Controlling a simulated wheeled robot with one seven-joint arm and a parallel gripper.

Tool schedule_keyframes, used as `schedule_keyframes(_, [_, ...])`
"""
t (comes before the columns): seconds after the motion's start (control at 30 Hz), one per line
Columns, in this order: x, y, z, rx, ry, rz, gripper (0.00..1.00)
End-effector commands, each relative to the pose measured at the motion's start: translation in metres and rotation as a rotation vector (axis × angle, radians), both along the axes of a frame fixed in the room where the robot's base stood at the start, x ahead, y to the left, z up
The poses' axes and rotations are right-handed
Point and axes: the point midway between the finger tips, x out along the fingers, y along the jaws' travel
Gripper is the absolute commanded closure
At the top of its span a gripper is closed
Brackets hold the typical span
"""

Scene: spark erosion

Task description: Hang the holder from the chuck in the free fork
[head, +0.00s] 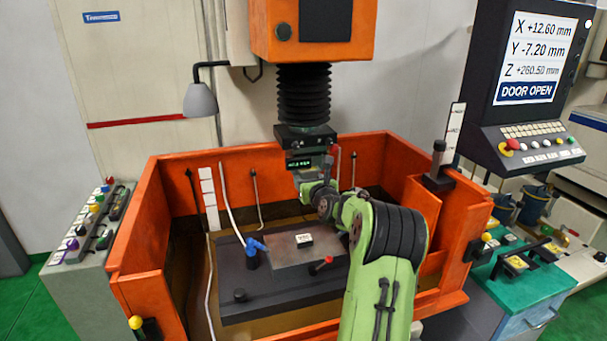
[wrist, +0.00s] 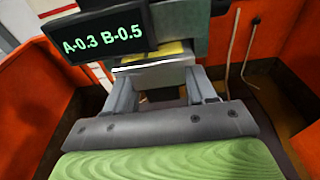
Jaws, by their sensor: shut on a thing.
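The chuck (head: 307,140) is a dark block under the black bellows of the orange machine head. A digital readout is on its front. In the wrist view the chuck (wrist: 177,22) is at the top, with the holder (wrist: 155,72) directly below it. The holder shows a pale metal face and a yellow strip, and I see no clear gap between it and the chuck. My gripper (head: 308,184) is just below the chuck. In the wrist view its two grey fingers (wrist: 163,82) are shut on the holder from both sides.
The orange tank (head: 230,168) surrounds the chuck area. Below are a dark table (head: 245,300) with a plate, a blue-handled fitting (head: 252,252) and a red-knobbed clamp (head: 322,264). A green-topped cart (head: 545,275) with black, yellow-tagged items stands right, under the control screen (head: 533,55).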

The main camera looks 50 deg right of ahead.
Motion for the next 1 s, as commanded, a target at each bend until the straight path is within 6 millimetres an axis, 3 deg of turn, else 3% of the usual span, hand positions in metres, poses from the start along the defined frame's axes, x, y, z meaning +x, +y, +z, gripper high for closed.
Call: schedule_keyframes(1.0, [-0.061, 0.035, 0.000, -0.003, -0.001, -0.001, 0.94])
